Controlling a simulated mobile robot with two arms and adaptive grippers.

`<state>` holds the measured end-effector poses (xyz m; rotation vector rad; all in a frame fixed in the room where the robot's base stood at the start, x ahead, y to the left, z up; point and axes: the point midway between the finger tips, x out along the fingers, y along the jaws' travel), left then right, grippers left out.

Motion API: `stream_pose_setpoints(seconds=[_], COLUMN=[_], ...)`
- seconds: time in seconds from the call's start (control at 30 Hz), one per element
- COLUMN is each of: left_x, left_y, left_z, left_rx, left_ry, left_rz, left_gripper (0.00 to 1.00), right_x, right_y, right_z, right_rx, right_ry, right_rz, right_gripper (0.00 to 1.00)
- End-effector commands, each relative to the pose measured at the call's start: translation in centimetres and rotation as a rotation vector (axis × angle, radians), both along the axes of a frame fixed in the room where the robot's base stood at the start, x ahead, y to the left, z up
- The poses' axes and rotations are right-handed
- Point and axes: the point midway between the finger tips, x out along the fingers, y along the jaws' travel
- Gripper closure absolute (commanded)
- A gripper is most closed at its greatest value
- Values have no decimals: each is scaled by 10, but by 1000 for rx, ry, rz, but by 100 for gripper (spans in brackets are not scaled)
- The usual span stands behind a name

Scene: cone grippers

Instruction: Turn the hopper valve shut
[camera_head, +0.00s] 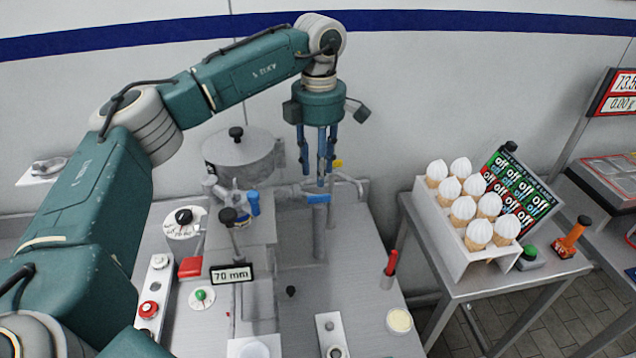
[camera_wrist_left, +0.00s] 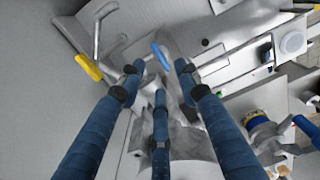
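The hopper (camera_head: 238,155) is a grey lidded drum at the back of the metal bench. A pipe runs right from below it, with a blue lever (camera_head: 317,198) on it; this lever shows between the fingertips in the left wrist view (camera_wrist_left: 160,55). A yellow lever (camera_head: 337,163) sits behind, also in the wrist view (camera_wrist_left: 88,67). Another blue handle (camera_head: 253,203) is beside the hopper's lower fitting. Which lever is the hopper valve is not labelled. My left gripper (camera_head: 321,182) points down over the pipe, its three fingers spread and empty; contact with the lever cannot be told.
A "70 mm" sign (camera_head: 232,274), a red block (camera_head: 190,267) and a red button (camera_head: 149,309) stand at the front left. A red-handled tool (camera_head: 391,263) stands upright at the right. A rack (camera_head: 465,258) of several cones stands on the side table. The bench centre is mostly clear.

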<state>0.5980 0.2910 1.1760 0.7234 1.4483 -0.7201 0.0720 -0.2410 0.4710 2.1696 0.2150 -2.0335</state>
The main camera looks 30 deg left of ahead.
Motion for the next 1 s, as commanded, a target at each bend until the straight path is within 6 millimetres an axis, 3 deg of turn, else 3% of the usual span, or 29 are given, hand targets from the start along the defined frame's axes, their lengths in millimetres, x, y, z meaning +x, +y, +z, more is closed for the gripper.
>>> stream_pose_setpoints(seconds=[0.2,0.4,0.77,0.93,1.0], left_x=[-1,0,0,0,0], left_y=[0,0,0,0,0], left_z=[-39,-62,-68,-68,-68], left_rx=[-1,-1,-1,-1,-2], left_ry=[4,1,-1,-1,-1], left_rz=[0,1,1,1,1], left_gripper=[67,67,67,100,100], right_x=[10,27,20,15,15], right_y=[0,3,11,11,11], right_z=[19,27,27,27,26], right_rx=[2,6,15,13,13], right_ry=[-17,-42,-32,-23,-23], right_rz=[0,0,-1,0,0], right_gripper=[60,60,60,60,60])
